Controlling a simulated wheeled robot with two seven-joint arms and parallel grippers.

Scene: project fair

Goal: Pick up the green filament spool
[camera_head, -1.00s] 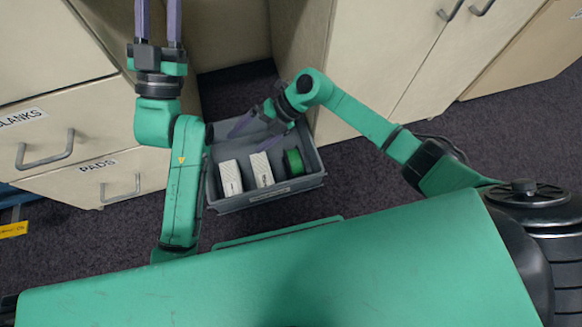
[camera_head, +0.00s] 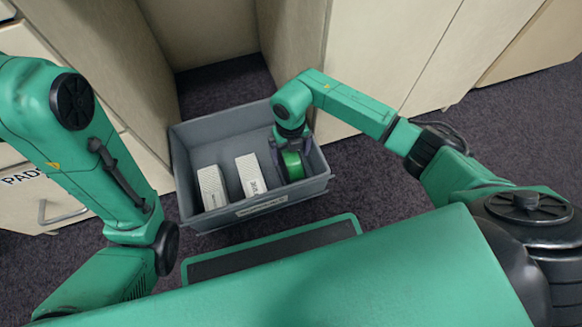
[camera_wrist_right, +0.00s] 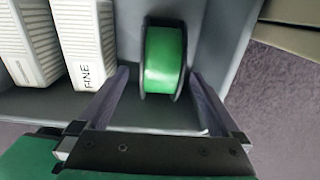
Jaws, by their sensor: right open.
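The green filament spool (camera_head: 292,165) with black flanges stands on its edge in the right part of a grey crate (camera_head: 190,219). My right gripper (camera_head: 292,158) reaches down into the crate over the spool, and its fingers partly cover it. In the right wrist view the spool (camera_wrist_right: 163,60) lies just ahead of the open gripper (camera_wrist_right: 163,85), between the lines of its two fingers. No contact with the spool is clear. My left arm comes in at the left, but its gripper is out of the picture.
Two white boxes, a left one (camera_head: 211,188) and a right one (camera_head: 250,176), stand in the crate left of the spool. The right one (camera_wrist_right: 84,40) reads "FINE" and is close to the left finger. Beige cabinets (camera_head: 400,45) stand behind the crate.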

